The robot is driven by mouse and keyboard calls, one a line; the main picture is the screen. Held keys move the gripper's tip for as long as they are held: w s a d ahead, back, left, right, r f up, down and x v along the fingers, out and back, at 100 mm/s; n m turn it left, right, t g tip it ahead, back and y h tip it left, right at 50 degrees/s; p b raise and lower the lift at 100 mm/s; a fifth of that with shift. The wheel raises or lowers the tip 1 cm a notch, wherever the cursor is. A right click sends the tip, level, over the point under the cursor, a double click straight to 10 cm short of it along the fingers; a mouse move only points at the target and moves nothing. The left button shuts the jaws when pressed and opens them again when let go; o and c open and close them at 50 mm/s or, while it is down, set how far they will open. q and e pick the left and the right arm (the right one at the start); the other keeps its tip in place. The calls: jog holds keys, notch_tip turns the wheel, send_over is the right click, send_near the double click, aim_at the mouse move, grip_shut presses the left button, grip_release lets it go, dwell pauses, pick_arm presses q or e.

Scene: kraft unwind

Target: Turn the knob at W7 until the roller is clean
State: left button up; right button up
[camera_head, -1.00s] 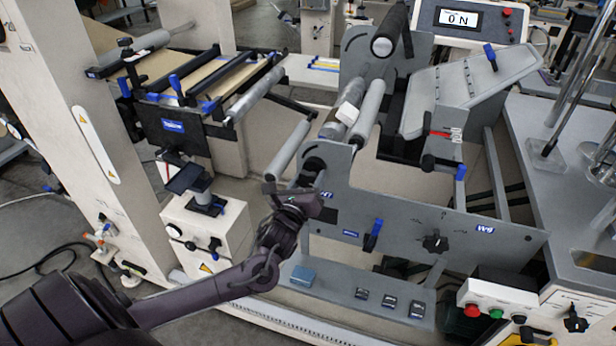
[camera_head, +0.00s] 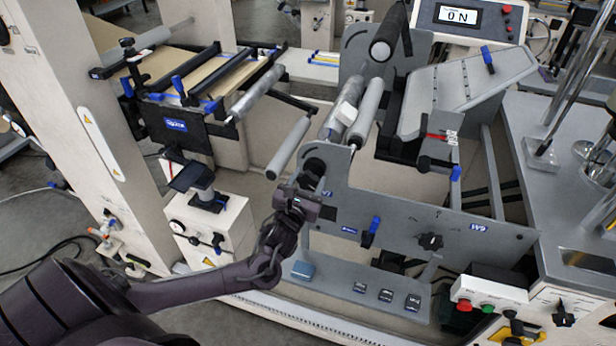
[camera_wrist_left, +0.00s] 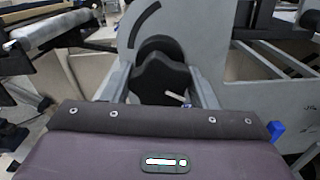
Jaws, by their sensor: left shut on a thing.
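The black lobed knob (camera_wrist_left: 160,80) sits on the grey side plate, and in the left wrist view it lies between the two grey fingers of my left gripper (camera_wrist_left: 161,88). The gripper is shut on this knob. In the head view, my left gripper (camera_head: 312,182) is at the plate's left end, and its body covers part of the knob and the label beside it. A shiny grey roller (camera_head: 338,122) runs back from the plate above the gripper, with a white block (camera_head: 347,113) against it. I cannot tell how clean the roller is. My right gripper is not in view.
A blue-handled lever (camera_head: 371,232) and another black knob (camera_head: 430,241) by the W9 label (camera_head: 478,227) are further right on the plate. A display (camera_head: 459,16) reads 0 N.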

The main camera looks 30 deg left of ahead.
pick_arm(q)
jog(key=shift+m, duration=0.5)
jog(key=shift+r+m+p, duration=0.1)
jog(key=shift+m+p, duration=1.4)
jog(key=shift+m, duration=0.1)
jog(key=shift+m+p, duration=0.8)
jog(key=shift+p, duration=0.1)
jog(key=o, duration=1)
